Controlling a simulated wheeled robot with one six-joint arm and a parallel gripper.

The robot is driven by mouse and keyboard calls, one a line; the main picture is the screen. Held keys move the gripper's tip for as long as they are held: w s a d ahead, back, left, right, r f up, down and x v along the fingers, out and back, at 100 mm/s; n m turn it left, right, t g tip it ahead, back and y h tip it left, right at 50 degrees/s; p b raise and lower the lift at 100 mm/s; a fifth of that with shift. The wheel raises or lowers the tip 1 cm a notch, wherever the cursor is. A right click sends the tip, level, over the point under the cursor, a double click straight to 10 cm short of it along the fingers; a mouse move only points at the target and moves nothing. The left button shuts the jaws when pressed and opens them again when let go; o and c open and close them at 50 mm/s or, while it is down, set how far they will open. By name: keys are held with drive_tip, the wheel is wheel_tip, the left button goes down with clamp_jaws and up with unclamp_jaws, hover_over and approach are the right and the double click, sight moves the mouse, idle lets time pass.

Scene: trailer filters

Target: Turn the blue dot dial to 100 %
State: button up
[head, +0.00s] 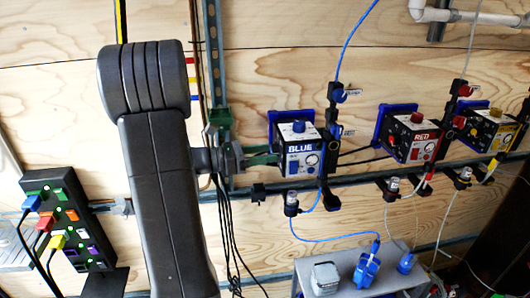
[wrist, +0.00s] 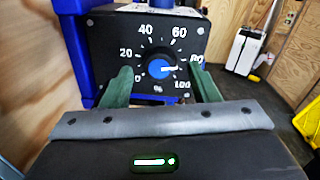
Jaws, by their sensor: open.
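The blue dot dial (wrist: 158,68) is a round black knob with a blue centre and a white pointer, on a black panel in the wrist view. Its scale runs from 0 at lower left over the top to 100 at lower right. The pointer faces right, near the 80 mark. My gripper (wrist: 161,76) is open, with one green finger on each side of the dial. I cannot tell whether either finger touches it. In the head view the gripper (head: 262,156) reaches the left side of the box labelled BLUE (head: 299,162); the dial's face is hidden there.
The RED box (head: 409,140) and a yellow box (head: 484,132) stand to the right along the plywood wall. A grey rail, tubes and black cables run below. A plug panel (head: 70,222) is at the left. A grey bench (head: 340,272) is at the bottom.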

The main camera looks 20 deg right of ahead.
drive_tip(key=shift+s+d, duration=0.1)
drive_tip(key=shift+d, duration=0.25)
drive_tip(key=shift+c, duration=0.2)
drive_tip(key=c, duration=0.9)
drive_tip(key=shift+c, duration=0.2)
